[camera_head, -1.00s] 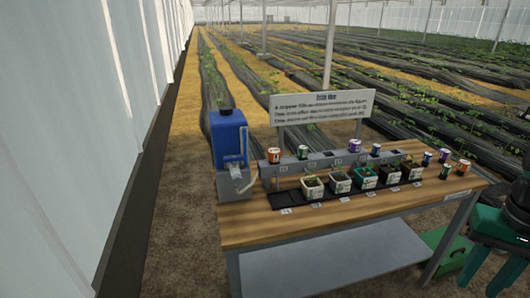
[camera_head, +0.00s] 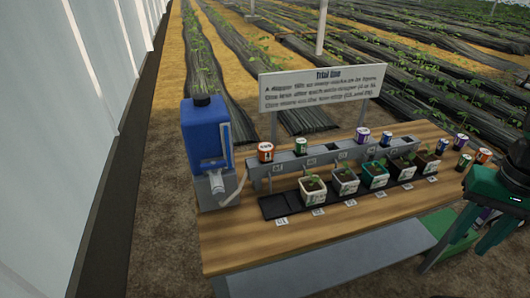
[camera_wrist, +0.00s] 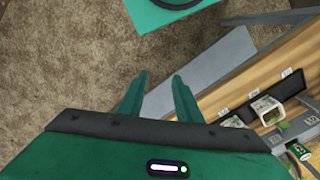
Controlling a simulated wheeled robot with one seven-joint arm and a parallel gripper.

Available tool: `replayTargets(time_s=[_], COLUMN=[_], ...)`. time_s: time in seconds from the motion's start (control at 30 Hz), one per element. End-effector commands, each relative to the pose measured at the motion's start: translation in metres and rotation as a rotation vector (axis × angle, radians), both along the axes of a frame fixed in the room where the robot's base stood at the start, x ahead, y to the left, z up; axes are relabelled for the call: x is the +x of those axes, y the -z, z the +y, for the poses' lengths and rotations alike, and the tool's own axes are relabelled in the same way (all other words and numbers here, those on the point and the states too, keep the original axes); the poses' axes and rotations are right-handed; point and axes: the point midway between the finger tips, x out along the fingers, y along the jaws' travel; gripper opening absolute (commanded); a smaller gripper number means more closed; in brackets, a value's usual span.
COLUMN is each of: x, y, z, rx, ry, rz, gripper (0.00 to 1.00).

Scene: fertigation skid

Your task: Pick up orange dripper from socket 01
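The orange dripper (camera_head: 266,152) stands upright at the left end of the raised grey rail (camera_head: 330,157), beside the blue tank. It is not visible in the wrist view. My gripper (camera_head: 488,238) is at the right edge of the head view, far from this dripper and off the table's right front. In the wrist view my gripper (camera_wrist: 160,78) points at the floor, with its two fingers apart and nothing between them. Another orange dripper (camera_head: 483,156) stands loose at the table's right end.
Green (camera_head: 301,146), purple (camera_head: 362,135) and blue (camera_head: 386,139) drippers also stand on the rail. Potted seedlings (camera_head: 313,188) line a black tray in front. The blue tank (camera_head: 205,135) stands left, a sign (camera_head: 322,88) behind. The front wooden strip (camera_head: 300,240) is clear.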

Motion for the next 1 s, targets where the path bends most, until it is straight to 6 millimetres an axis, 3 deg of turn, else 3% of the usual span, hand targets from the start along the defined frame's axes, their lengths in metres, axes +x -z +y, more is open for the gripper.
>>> replayTargets(time_s=[0.07,0.17,0.23,0.33,0.43,0.57,0.7,0.9,1.0], x=[0.0,-0.007,0.004,0.039,0.088,0.155,0.212,0.266,0.281], y=[0.0,-0.004,-0.002,0.005,0.015,0.028,0.036,0.026,0.017], z=[0.0,0.001,0.003,0.013,0.037,0.087,0.156,0.251,0.282], rx=[0.0,0.0,0.0,0.004,0.025,0.075,0.149,0.252,0.282], ry=[0.0,-0.023,-0.081,-0.243,-0.478,-0.8,-1.093,-1.355,-1.409], rz=[0.0,-0.019,-0.036,-0.082,-0.169,-0.325,-0.531,-0.864,-1.0], gripper=[0.36,0.59,0.59,0.59,0.59,0.59,0.59,0.59,0.59])
